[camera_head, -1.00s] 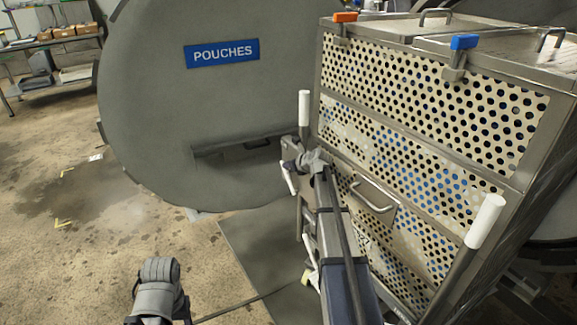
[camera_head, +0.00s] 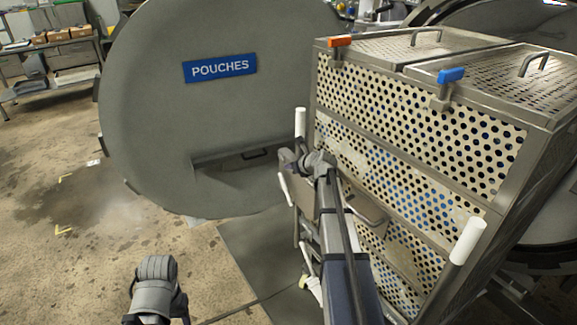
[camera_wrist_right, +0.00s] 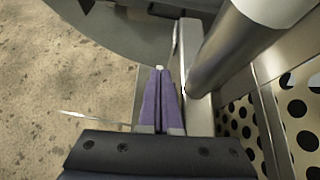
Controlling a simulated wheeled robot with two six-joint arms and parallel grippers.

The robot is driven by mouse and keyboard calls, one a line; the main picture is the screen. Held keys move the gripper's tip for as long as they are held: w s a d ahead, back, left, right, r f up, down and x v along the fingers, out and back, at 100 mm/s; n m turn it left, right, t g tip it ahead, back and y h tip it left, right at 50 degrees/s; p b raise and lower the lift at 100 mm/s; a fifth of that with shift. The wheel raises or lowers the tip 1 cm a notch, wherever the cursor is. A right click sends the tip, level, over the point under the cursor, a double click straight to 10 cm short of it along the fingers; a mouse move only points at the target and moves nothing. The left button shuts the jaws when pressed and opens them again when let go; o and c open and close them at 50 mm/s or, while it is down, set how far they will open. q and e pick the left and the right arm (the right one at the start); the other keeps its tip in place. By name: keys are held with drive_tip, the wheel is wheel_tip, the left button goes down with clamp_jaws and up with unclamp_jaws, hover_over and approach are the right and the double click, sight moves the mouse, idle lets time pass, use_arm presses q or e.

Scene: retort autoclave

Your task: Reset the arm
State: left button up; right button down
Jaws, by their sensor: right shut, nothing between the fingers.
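My right arm (camera_head: 338,225) reaches up from the bottom edge of the head view, and its wrist is in front of the perforated steel basket stack (camera_head: 420,125), near its left front post. In the right wrist view my right gripper (camera_wrist_right: 160,70) is shut and empty, its two purple fingers together. A steel post (camera_wrist_right: 215,60) with a white end stands close to the right of the fingers. I cannot tell whether they touch anything. A grey link of my left arm (camera_head: 156,285) shows at the bottom left; its gripper is out of view.
The round grey door (camera_head: 230,120) with a blue POUCHES sign (camera_head: 220,68) stands left of the basket stack. White-gripped handles (camera_head: 468,240) and a drawer-like handle (camera_head: 362,210) project from the stack. Open floor (camera_head: 60,260) lies to the left, with a wet patch.

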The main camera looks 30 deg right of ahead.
drive_tip(key=r+p, duration=0.2)
drive_tip(key=r, duration=0.1)
drive_tip(key=r+p, duration=0.2)
drive_tip(key=shift+s+r, duration=0.2)
drive_tip(key=shift+s, duration=0.05)
drive_tip(key=s+a+f+n+g+y+p, duration=0.1)
drive_tip(key=s+a+n+g, duration=0.15)
drive_tip(key=a+n, duration=0.45)
drive_tip(key=s+a+f+n+g+p, duration=0.15)
drive_tip(key=s+a+n, duration=0.25)
drive_tip(key=a, duration=0.6)
drive_tip(key=s+a+f+n+g+y, duration=0.1)
drive_tip(key=s+a+f+n+g, duration=0.1)
drive_tip(key=s+a+n, duration=0.35)
drive_tip(key=s+a+n+g+h+p, duration=0.1)
drive_tip(key=s+a+n+g+h, duration=0.1)
drive_tip(key=s+a+n, duration=0.5)
drive_tip(key=s+a+n+g+h+p, duration=0.1)
drive_tip(key=s+a+n+g+h, duration=0.1)
drive_tip(key=s+a+n, duration=0.6)
drive_tip(key=s+n+g, duration=0.1)
drive_tip(key=s+n, duration=0.6)
drive_tip(key=shift+s+a+f+g, duration=0.15)
drive_tip(key=shift+a+f+g, duration=0.1)
drive_tip(key=shift+f+g, duration=0.05)
